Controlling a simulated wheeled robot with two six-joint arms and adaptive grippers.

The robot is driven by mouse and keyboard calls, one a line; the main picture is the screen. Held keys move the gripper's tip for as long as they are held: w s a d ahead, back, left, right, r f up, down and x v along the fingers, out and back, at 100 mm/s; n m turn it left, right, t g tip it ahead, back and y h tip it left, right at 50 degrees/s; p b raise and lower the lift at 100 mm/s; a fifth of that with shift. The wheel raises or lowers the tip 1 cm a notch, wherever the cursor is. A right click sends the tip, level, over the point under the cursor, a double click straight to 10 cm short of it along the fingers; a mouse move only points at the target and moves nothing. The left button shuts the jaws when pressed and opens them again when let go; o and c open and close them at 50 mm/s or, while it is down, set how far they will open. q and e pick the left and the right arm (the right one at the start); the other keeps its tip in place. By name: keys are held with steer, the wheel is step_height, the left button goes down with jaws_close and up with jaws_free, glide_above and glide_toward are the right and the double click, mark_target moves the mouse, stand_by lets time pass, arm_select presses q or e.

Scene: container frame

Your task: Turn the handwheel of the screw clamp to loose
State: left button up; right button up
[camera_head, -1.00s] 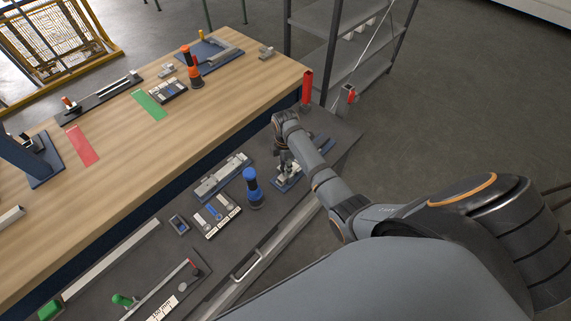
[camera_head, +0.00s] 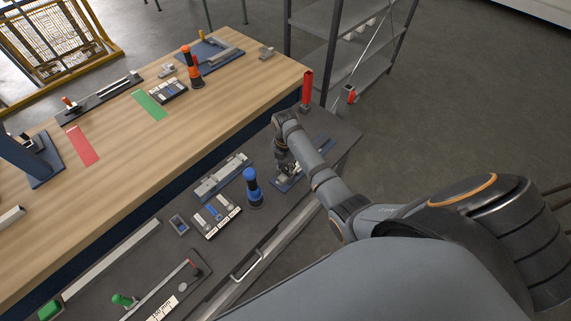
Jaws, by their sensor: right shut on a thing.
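My right gripper (camera_head: 287,171) points down at the right end of the dark lower worktop, over a small device on a blue base plate (camera_head: 320,150). It is shut on a part of this device, which appears to be the screw clamp's handwheel. The gripper and wrist hide most of the device, so the wheel's shape and angle cannot be made out. My left gripper is not in view.
A blue-topped post (camera_head: 253,188), a grey fixture (camera_head: 223,177) and a labelled tray (camera_head: 216,216) stand left of my gripper. The wooden bench (camera_head: 180,130) and a grey shelf (camera_head: 335,45) lie farther back.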

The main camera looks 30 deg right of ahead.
mark_target(285, 167)
steer(key=shift+w+r, duration=0.1)
stand_by(0.4)
steer(key=o, duration=1.2)
steer(key=shift+c, duration=0.2)
step_height(285, 167, up, 12)
